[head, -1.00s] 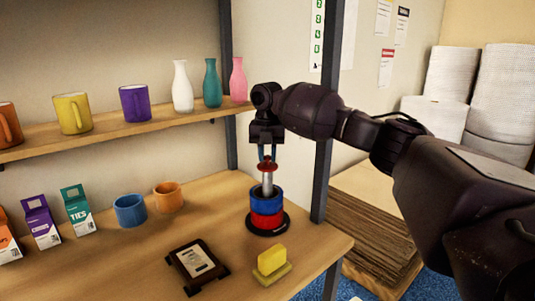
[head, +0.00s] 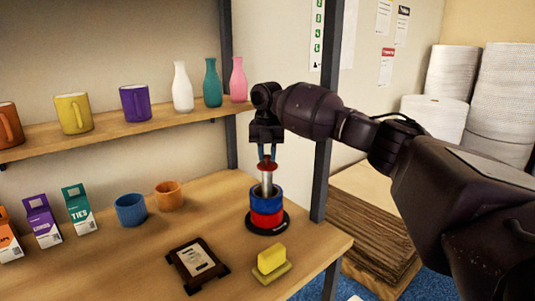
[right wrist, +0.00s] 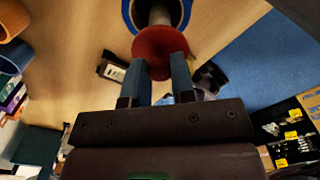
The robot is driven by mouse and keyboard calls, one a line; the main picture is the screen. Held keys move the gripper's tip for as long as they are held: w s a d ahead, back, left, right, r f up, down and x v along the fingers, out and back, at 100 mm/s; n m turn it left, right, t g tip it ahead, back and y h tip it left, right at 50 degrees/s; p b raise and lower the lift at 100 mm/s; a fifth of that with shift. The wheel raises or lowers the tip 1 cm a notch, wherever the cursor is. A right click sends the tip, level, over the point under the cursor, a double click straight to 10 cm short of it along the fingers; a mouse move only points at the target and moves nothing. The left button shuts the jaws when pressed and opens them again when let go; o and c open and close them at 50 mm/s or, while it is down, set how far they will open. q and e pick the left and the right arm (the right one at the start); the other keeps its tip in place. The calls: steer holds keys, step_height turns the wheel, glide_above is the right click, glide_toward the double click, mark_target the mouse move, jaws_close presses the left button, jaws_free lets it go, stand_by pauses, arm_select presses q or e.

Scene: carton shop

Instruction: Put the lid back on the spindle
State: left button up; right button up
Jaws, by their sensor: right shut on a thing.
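The spindle stands upright on the lower shelf board, with a black base (head: 267,229), a blue ring (head: 266,199) above a red ring (head: 267,219), and a silver post (head: 267,183) in the middle. My right gripper (head: 267,157) is above it, pointing down, shut on the red lid (head: 268,166). The lid is at the top of the post; I cannot tell whether they touch. In the right wrist view the lid (right wrist: 152,45) sits between the fingertips, with the post (right wrist: 159,14) and blue ring (right wrist: 129,16) beyond it. My left gripper is not in view.
Blue (head: 130,209) and orange (head: 168,196) cups and small cartons stand left. A dark shelf upright (head: 322,170) is close on the right.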

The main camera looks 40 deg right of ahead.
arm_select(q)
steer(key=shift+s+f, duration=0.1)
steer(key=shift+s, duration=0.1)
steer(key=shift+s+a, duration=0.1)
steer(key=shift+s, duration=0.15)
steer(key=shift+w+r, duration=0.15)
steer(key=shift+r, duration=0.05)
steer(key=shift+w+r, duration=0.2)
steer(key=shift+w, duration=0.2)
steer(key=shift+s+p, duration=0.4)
arm_select(e)
steer(key=shift+f, duration=0.1)
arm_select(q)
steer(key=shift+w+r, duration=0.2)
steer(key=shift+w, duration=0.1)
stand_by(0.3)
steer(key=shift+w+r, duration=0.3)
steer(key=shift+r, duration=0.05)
